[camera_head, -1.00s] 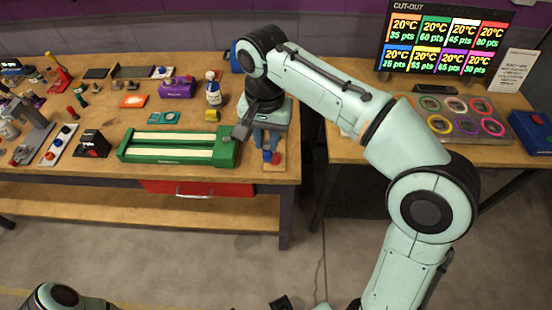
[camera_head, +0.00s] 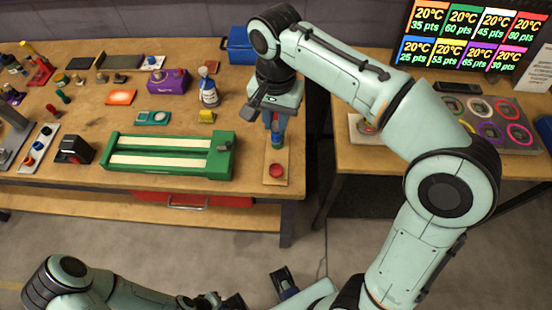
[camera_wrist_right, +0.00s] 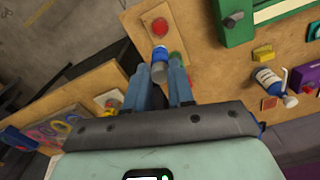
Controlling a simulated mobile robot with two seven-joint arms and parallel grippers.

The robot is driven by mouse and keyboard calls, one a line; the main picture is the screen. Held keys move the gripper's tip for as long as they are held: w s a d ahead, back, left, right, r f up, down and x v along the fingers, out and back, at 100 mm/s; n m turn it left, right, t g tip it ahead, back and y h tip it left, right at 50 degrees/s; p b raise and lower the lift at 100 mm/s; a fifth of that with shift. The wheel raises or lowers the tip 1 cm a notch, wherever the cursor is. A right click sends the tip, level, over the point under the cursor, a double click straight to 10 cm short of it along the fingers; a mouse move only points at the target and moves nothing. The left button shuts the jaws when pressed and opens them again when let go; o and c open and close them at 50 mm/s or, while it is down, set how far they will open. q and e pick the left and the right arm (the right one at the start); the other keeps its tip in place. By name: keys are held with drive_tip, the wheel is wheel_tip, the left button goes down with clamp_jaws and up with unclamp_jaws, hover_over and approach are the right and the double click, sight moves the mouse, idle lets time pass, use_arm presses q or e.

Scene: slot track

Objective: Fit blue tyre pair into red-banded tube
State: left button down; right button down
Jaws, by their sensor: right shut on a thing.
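My right gripper (camera_head: 275,122) is above the wooden board (camera_head: 275,178) at the front right of the table, fingers pointing down. In the right wrist view it is shut on a small cylinder with a blue end and grey side (camera_wrist_right: 158,66), apparently the blue tyre pair. A red round piece (camera_head: 276,170) is on the board; it also shows in the right wrist view (camera_wrist_right: 160,27). A green piece (camera_wrist_right: 177,57) shows beside the held cylinder. I cannot make out which piece is the red-banded tube. My left arm is low at the bottom left; its jaw state is unclear.
A green track-like fixture (camera_head: 168,173) lies left of the board. A second table (camera_head: 420,158) is right, across a gap.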

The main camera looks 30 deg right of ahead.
sight(276, 124)
wheel_tip(276, 124, down, 15)
drive_tip(key=b, duration=0.2)
drive_tip(key=shift+f+b, duration=0.1)
drive_tip(key=shift+b, duration=0.2)
drive_tip(key=shift+f, duration=0.2)
drive_tip(key=c, duration=1)
unclamp_jaws()
drive_tip(key=shift+r, duration=0.1)
wheel_tip(276, 124, up, 12)
drive_tip(key=shift+r+p, duration=0.15)
drive_tip(key=shift+p, duration=1)
